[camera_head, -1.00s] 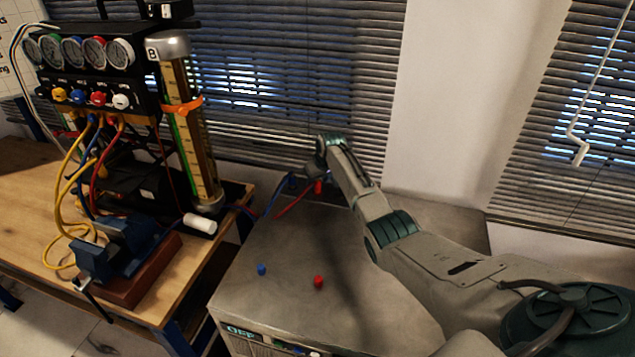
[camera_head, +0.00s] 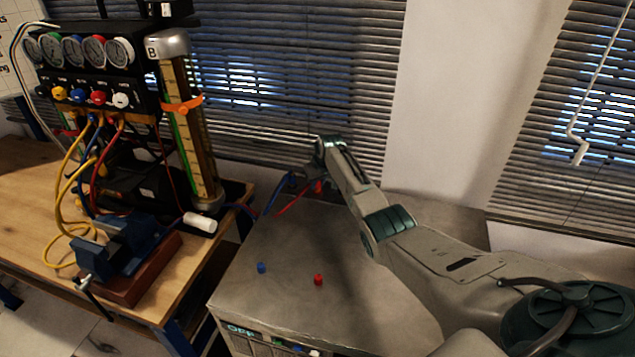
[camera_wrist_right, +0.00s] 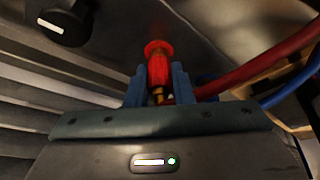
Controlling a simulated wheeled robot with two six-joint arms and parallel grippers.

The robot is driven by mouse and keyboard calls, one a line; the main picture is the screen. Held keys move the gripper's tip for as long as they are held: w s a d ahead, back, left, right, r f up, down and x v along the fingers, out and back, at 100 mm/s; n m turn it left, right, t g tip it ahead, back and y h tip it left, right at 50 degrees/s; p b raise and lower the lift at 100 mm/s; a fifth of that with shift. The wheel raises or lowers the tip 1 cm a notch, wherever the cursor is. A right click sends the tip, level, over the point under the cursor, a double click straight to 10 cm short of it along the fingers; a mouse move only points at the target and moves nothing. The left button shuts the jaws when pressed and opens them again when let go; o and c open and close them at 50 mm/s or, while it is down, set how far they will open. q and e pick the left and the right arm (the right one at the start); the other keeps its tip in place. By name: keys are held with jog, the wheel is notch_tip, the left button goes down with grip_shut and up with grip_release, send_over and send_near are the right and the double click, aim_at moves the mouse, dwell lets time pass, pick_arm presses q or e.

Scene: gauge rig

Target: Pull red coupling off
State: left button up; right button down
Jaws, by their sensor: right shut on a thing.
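The red coupling (camera_wrist_right: 158,68) stands between the jaws of my right gripper (camera_wrist_right: 155,88) in the right wrist view, with a brass part showing below it. The jaws are shut on it. In the head view a bit of the red coupling (camera_head: 319,187) shows just below my right gripper (camera_head: 314,176), at the far side of the grey cabinet top. A red hose (camera_head: 292,202) runs left from there; its joint with the coupling is hidden. My left gripper is not in view.
A blue hose (camera_head: 272,194) lies beside the red one. Small blue (camera_head: 261,268) and red (camera_head: 318,280) pieces sit on the grey cabinet (camera_head: 270,305). On the left, a wooden bench (camera_head: 35,205) holds gauges (camera_head: 75,52) and a blue vise (camera_head: 105,245). Blinds are behind.

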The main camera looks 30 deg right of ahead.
jog(key=shift+w+r, duration=0.1)
jog(key=shift+r, duration=0.15)
dwell(0.3)
jog(key=shift+p, duration=0.3)
jog(key=shift+r, duration=0.45)
jog(key=shift+r+p, duration=2.05)
jog(key=shift+p, duration=0.25)
